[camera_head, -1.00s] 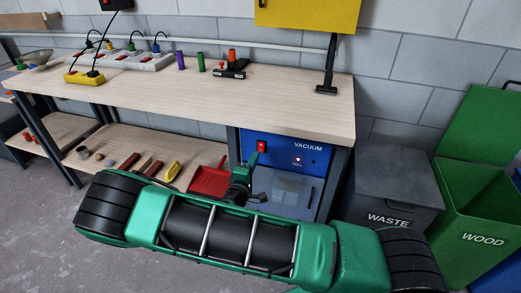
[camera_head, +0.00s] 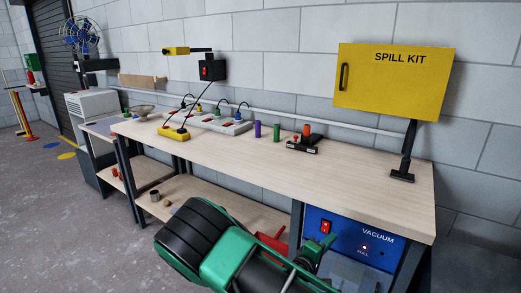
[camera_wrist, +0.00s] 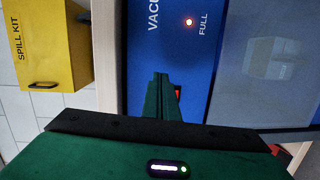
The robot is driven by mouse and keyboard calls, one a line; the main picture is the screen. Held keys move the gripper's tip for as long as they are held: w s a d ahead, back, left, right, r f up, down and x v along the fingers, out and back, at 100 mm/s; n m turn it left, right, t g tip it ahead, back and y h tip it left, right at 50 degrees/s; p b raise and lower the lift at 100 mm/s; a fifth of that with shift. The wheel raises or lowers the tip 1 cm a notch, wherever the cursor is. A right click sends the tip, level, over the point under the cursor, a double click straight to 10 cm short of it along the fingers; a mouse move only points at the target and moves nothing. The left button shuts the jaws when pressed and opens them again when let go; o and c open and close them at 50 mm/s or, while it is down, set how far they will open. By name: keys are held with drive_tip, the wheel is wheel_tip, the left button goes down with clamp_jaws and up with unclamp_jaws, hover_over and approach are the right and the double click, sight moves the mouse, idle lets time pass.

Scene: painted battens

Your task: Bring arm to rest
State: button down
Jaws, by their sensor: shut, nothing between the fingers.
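My gripper (camera_head: 314,256) is at the lower middle of the head view, in front of the blue vacuum unit (camera_head: 345,238) under the bench. Its green fingers are shut with nothing between them. In the wrist view the shut fingers (camera_wrist: 160,98) point at the blue panel. The panel's red switch (camera_head: 325,227) is just above the fingers in the head view and mostly hidden behind them in the wrist view. I cannot tell whether the fingers touch the panel. A small FULL light glows on it. My green and black arm fills the bottom of the head view.
The wooden bench (camera_head: 380,190) holds a yellow power block (camera_head: 173,133), power strips, coloured cylinders and a black tool. A yellow spill kit cabinet (camera_head: 390,82) hangs above it on the wall. A red dustpan (camera_head: 272,243) is on the lower shelf. Grey floor is open at left.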

drive_tip(key=s+d+r+m+g+y, duration=0.25)
drive_tip(key=s+d+m+g, duration=0.35)
drive_tip(key=d, duration=0.3)
drive_tip(key=s+d+r+m+g+y, duration=0.1)
drive_tip(key=s+d+r+m+g, duration=0.2)
drive_tip(key=s+d+m+g, duration=0.4)
drive_tip(key=s+r+y, duration=0.4)
drive_tip(key=s+r, duration=0.2)
drive_tip(key=s, duration=0.5)
drive_tip(key=s+a+r+m+t+y, duration=0.1)
drive_tip(key=s+r+y, duration=0.4)
drive_tip(key=s, duration=0.7)
wheel_tip(320, 180, up, 2)
drive_tip(key=shift+s+a+r+m, duration=0.1)
drive_tip(key=shift+s+a+m, duration=0.1)
drive_tip(key=shift+a+m, duration=0.1)
drive_tip(key=shift+w+f, duration=0.3)
drive_tip(key=shift+w, duration=0.35)
